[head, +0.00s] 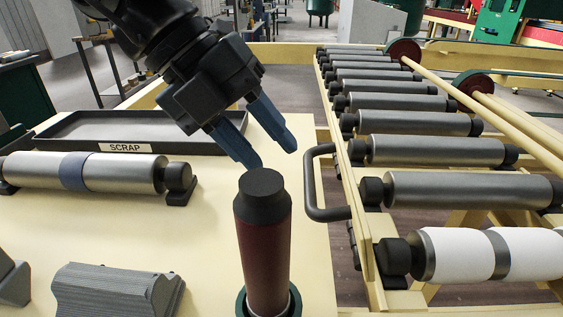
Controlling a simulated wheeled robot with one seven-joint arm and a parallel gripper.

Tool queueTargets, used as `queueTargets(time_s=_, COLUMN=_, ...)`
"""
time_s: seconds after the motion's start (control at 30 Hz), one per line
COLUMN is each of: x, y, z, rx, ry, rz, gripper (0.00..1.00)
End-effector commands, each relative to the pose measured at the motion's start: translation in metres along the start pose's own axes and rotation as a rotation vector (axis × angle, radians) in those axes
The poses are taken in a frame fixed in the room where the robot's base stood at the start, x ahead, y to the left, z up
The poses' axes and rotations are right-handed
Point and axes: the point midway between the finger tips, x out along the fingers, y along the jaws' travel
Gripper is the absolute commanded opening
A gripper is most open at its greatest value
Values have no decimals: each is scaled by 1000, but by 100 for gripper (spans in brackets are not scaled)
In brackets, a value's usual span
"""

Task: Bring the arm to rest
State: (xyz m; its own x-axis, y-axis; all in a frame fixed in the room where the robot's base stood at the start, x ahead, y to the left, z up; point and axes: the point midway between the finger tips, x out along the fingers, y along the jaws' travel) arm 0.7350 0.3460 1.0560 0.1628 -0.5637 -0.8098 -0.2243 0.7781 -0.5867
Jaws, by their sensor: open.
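My gripper (265,142) has two blue fingers spread apart with nothing between them. It hangs tilted, pointing down and to the right, above the pale table (205,230). A dark red cylinder with a black cap (264,240) stands upright below the fingertips, its base in a green ring (241,304). The fingertips look close to the cap's top in the picture, but I cannot tell the exact gap. My arm comes in from the top left.
A dark tray labelled SCRAP (140,133) lies behind. A metal roller with a blue band (110,171) rests on supports at left. Grey ridged blocks (115,291) sit in front. A roller conveyor (415,123) with a black handle (315,190) runs along the right.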

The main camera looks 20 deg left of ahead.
Motion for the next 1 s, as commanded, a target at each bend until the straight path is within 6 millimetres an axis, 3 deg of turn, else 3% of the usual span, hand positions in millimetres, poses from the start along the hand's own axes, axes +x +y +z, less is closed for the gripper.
queueTargets(time_s=0.2, x=-16, y=0, z=0, rx=-2, ry=1, rz=0, gripper=41)
queueTargets(time_s=0.7, x=-18, y=-1, z=0, rx=-1, ry=1, rz=0, gripper=41)
queueTargets(time_s=1.0, x=-59, y=-30, z=0, rx=-1, ry=1, rz=0, gripper=41)
